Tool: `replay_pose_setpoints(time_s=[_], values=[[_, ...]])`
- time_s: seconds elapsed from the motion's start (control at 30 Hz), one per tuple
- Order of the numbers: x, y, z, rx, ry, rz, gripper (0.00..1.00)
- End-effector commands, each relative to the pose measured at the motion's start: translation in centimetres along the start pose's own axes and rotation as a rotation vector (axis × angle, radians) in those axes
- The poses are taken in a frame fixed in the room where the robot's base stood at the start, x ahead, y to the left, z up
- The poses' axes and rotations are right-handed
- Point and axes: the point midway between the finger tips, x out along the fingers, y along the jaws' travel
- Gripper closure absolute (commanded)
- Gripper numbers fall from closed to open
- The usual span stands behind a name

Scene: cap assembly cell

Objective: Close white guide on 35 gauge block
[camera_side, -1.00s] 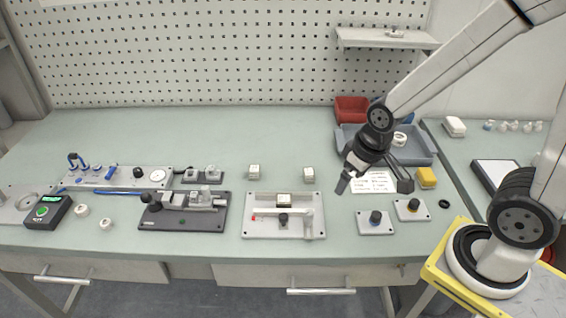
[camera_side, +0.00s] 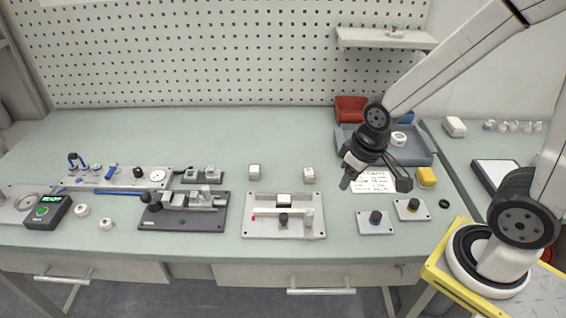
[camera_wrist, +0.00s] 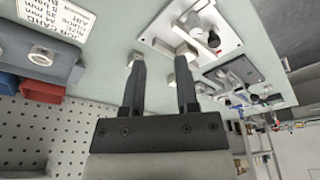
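The white guide fixture (camera_side: 258,228) lies flat on the bench, a pale plate with a white upright piece, a black knob and a small red mark. A white-sided block with a dark edge (camera_side: 284,200) sits at its back; its size marking is unreadable. The fixture also shows at the top of the wrist view (camera_wrist: 158,42). My gripper (camera_side: 346,184) is above the bench, right of the fixture and apart from it. In the wrist view my gripper (camera_wrist: 160,62) has its two dark fingers apart with nothing between them.
Two small loose blocks (camera_side: 254,171) (camera_side: 309,175) stand behind the fixture. A dark fixture (camera_side: 160,222) is to its left. Two plates with knobs (camera_side: 366,228) (camera_side: 404,216) lie to the right. A grey tray (camera_side: 424,158) and red bin (camera_side: 350,105) are behind my gripper.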

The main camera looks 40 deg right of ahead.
Motion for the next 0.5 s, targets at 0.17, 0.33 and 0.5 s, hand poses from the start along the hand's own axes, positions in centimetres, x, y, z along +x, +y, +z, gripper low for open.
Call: replay_pose_setpoints(time_s=[0.17, 0.33, 0.5], values=[[0.3, -1.7, -1.3, -0.200, -0.032, -0.003, 1.00], [0.9, -4.8, -3.3, -0.554, -0.089, -0.007, 1.00], [1.5, -9.0, -5.2, -0.979, -0.157, -0.007, 1.00]])
